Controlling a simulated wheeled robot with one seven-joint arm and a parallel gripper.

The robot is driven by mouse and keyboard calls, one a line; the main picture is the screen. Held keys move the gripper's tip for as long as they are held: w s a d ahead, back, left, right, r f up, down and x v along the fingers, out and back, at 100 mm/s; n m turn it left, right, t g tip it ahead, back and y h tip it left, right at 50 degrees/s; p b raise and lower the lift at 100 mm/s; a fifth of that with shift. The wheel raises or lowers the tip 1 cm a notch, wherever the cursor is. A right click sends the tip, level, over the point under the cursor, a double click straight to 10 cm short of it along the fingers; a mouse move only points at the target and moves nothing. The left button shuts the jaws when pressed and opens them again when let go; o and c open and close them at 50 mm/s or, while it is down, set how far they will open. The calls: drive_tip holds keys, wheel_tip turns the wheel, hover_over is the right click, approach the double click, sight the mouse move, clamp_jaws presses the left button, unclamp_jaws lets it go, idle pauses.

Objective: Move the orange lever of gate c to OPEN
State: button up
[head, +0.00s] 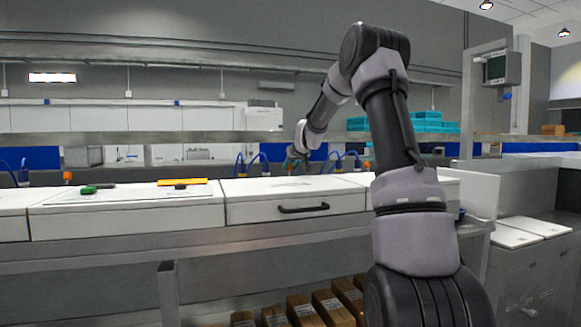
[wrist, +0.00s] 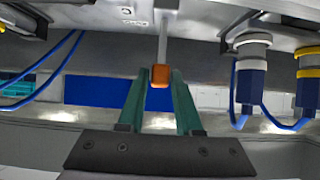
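In the wrist view an orange lever tip (wrist: 159,77) hangs on a pale metal shaft under a grey metal housing. My gripper (wrist: 160,92) has two green fingers, one on each side of the tip. In the head view my gripper (head: 293,157) is at the back of the white counter, small and partly hidden by my wrist; the lever there cannot be made out. Small markings on the housing are too blurred to read, so the gate letter and the OPEN mark cannot be told.
Two blue fittings, one with a white collar (wrist: 252,80) and one with a yellow collar (wrist: 308,85), hang right of the lever with blue hoses. Other orange parts (head: 67,177) (head: 366,165) stand along the counter's back. A yellow strip (head: 182,182) lies on the counter at left.

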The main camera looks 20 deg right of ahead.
drive_tip(key=shift+o, duration=0.9)
drive_tip(key=v, duration=0.9)
drive_tip(key=shift+s+d+r, duration=0.1)
drive_tip(key=shift+v, duration=0.8)
